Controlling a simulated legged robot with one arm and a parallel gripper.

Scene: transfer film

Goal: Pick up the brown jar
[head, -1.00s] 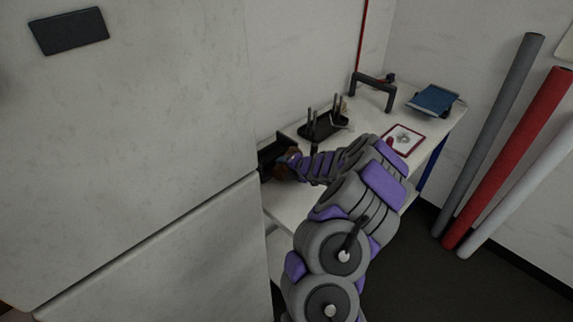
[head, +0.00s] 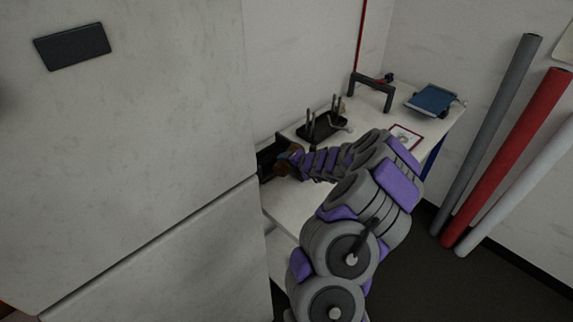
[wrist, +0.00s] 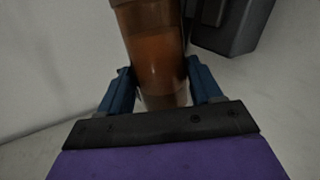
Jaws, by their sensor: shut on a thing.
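The brown jar (wrist: 155,45) stands between the two blue fingers of my gripper (wrist: 160,88) in the wrist view. It looks like a translucent brown cylinder with a paler lower part, and its top is cut off by the frame. My gripper is shut on it, one finger on each side. In the head view the brown jar (head: 282,169) shows as a small brown patch at the end of my arm, by my gripper (head: 290,158). Whether the jar touches the table is hard to tell.
A dark box (wrist: 232,22) stands close to the right of the jar. The white table (head: 290,205) also holds a black tray with upright prongs (head: 322,126), a dark frame (head: 374,90), a blue device (head: 433,98) and a red-edged card (head: 405,136). A large pale cabinet (head: 140,150) stands at left.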

